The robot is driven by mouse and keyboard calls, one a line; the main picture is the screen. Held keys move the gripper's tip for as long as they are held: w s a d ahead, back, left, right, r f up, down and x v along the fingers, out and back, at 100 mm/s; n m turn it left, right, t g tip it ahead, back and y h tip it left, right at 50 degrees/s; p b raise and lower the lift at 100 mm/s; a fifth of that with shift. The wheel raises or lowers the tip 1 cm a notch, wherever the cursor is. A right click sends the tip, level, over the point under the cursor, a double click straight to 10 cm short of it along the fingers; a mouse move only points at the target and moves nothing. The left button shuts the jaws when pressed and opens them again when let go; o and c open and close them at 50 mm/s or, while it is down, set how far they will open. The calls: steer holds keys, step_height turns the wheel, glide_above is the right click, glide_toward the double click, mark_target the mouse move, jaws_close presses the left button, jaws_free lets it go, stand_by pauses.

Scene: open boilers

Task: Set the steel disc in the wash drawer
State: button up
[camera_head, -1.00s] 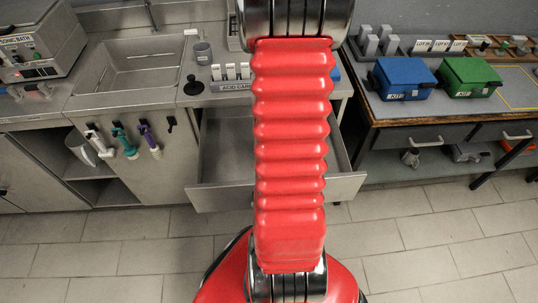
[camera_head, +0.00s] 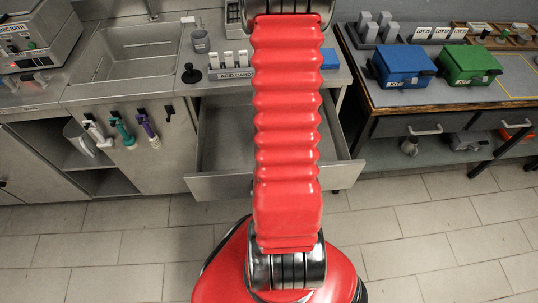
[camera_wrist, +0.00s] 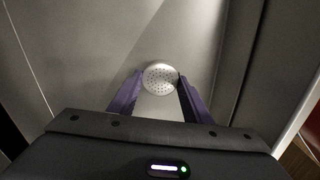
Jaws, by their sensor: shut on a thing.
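The steel disc (camera_wrist: 160,78) is a round, pale metal plate with many small holes. In the wrist view it sits between the purple fingertips of my gripper (camera_wrist: 157,84), which is shut on it. The wash drawer (camera_head: 222,187) is pulled open below the counter in the head view, with a bare grey interior on the left side. My arm hides its middle. The wrist view shows the drawer's grey inside (camera_wrist: 85,45) beneath and around the disc. I cannot tell how far the disc is above the drawer floor. The head view does not show my gripper.
A sink (camera_head: 135,55) and hanging coloured-handled tools (camera_head: 122,132) are at left. A rack marked ACID CARDS (camera_head: 233,73) stands on the counter above the drawer. A bench with a blue box (camera_head: 402,66) and a green box (camera_head: 467,65) is at right.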

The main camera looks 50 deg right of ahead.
steer(key=shift+f, duration=0.1)
steer(key=shift+f, duration=2)
steer(key=shift+f, duration=0.1)
steer(key=o, duration=1.1)
steer(key=shift+o, duration=0.2)
steer(key=shift+r, duration=6.1)
